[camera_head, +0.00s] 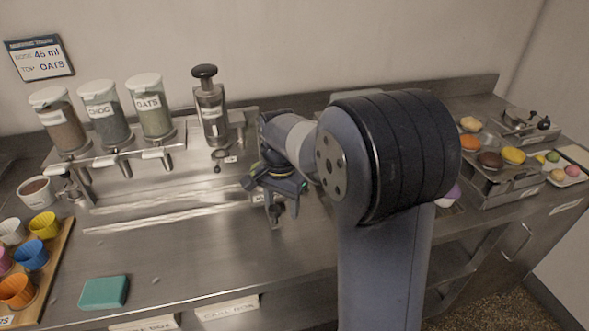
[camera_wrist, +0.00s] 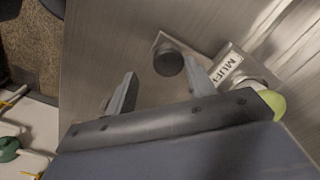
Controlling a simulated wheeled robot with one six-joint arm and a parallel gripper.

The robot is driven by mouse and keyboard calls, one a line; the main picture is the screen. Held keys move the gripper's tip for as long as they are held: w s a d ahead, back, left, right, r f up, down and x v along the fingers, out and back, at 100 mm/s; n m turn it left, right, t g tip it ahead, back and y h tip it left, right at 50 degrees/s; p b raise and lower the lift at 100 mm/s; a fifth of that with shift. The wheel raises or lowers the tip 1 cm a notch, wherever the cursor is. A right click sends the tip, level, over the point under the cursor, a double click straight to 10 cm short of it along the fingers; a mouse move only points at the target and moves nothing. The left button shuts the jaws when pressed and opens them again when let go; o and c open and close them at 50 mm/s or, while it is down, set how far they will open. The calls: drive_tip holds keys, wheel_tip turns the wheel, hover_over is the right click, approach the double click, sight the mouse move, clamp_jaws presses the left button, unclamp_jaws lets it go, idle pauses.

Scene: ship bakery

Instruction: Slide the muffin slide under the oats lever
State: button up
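The muffin slide (camera_wrist: 193,58) shows in the wrist view as a metal plate with a dark round knob (camera_wrist: 167,63) and a label reading "MUFF". A yellow-green rounded thing (camera_wrist: 274,103) is beside it, partly hidden by my gripper. My gripper (camera_wrist: 160,70) is open, with the knob between its fingertips but closer to the right finger; I cannot tell whether they touch. In the head view my gripper (camera_head: 277,188) is low over the counter and hides most of the slide. The oats dispenser (camera_head: 151,108) stands at the back left, with its lever (camera_head: 157,157) below it.
The choc dispenser (camera_head: 106,114) and a brown-filled one (camera_head: 60,122) stand left of the oats. A black-knobbed metal pump (camera_head: 210,105) stands between oats and my arm. Cups on a wooden board (camera_head: 52,262) and a teal block (camera_head: 104,292) lie front left.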

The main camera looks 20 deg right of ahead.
drive_tip(key=d, duration=0.3)
drive_tip(key=shift+d, duration=0.25)
wheel_tip(320, 180, up, 11)
drive_tip(key=shift+a+f, duration=0.2)
drive_tip(key=shift+r+p, duration=0.1)
drive_tip(key=shift+p, duration=0.2)
drive_tip(key=f, duration=0.3)
drive_tip(key=f+p, duration=0.1)
drive_tip(key=f, duration=0.7)
drive_tip(key=shift+a, duration=0.3)
drive_tip(key=shift+r, duration=0.1)
drive_tip(key=shift+c, duration=0.5)
clamp_jaws()
